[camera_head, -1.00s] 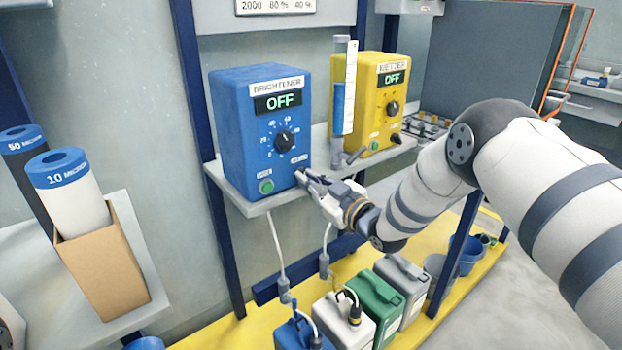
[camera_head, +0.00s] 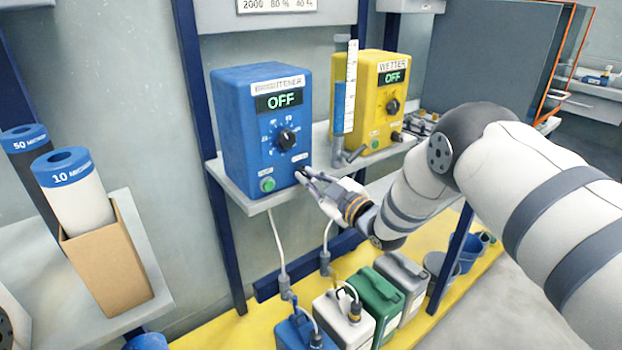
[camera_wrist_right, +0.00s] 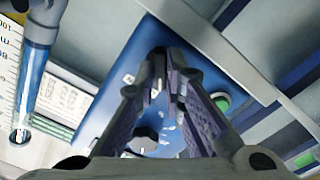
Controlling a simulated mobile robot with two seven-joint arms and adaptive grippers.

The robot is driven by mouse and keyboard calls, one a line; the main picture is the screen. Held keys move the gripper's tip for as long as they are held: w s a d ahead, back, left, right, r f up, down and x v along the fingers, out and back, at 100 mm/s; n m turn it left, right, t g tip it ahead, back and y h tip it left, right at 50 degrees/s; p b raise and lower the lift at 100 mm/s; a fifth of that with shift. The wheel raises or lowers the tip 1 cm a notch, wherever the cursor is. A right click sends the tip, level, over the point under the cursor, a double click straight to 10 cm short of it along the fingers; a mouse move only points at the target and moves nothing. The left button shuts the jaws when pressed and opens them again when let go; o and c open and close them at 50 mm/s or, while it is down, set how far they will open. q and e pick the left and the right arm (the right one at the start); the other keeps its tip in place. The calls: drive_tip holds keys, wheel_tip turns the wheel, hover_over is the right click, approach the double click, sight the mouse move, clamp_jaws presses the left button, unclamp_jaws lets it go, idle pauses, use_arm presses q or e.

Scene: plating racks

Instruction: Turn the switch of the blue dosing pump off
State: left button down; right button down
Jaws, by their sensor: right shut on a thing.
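The blue dosing pump (camera_head: 236,130) stands on a wall shelf and shows in the head view. Its display (camera_head: 281,101) reads OFF. A black dial (camera_head: 287,139) and a green button (camera_head: 267,184) are on its front face; the button also shows in the wrist view (camera_wrist_right: 221,102). My right gripper (camera_head: 304,175) is at the lower right of this face, with its fingertips shut on the pump's switch. The fingers hide the switch, so its position cannot be seen. In the wrist view the fingers (camera_wrist_right: 166,65) come together against the blue face. My left gripper is out of view.
A yellow pump (camera_head: 369,105), also reading OFF, stands to the right, with a clear measuring tube (camera_head: 345,95) between the pumps. Several canisters (camera_head: 377,305) stand below on a yellow platform. Filter rolls (camera_head: 80,200) stand in a cardboard box at left.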

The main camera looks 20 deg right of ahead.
drive_tip(key=c, duration=1.7)
unclamp_jaws()
drive_tip(key=shift+s+d, duration=0.1)
drive_tip(key=v, duration=1.2)
